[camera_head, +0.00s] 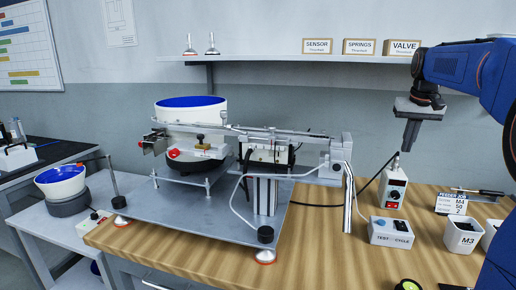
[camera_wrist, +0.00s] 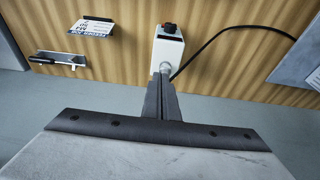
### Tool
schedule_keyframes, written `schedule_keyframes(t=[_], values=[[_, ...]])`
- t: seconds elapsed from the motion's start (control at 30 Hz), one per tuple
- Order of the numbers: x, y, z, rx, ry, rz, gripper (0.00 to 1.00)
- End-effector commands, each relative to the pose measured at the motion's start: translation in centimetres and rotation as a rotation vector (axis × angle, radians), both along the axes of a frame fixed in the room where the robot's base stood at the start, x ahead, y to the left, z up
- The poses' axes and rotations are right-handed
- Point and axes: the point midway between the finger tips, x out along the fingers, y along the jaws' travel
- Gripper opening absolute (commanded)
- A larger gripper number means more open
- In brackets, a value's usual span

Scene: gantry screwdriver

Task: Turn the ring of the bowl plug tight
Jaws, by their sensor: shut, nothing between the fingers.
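The bowl plug (camera_head: 396,161) is a small metallic connector with a ring. It stands on top of the white control box (camera_head: 391,191), with a black cable running from it to the left. In the wrist view the plug (camera_wrist: 164,68) shows just past my fingertips, partly hidden by them. My gripper (camera_head: 407,147) points down with its fingers together and empty. It is above and slightly right of the plug in the head view, apart from it. In the wrist view my gripper (camera_wrist: 161,84) overlaps the plug's near side. Whether the ring is tight cannot be told.
The feeder rig (camera_head: 215,210) with its white bowl (camera_head: 190,108) stands left on the wooden table (camera_head: 330,255). The test cycle box (camera_head: 391,232), a label card (camera_head: 450,203) and the M3 bin (camera_head: 461,235) are near the control box. Shelf (camera_head: 280,58) behind.

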Motion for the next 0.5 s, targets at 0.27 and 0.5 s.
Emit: schedule_keyframes(t=[0.27,0.5], values=[[0.0,0.1,-2.8,0.0,0.002,0.001,0.0],[0.0,0.1,-5.4,0.001,0.003,0.001,0.0]])
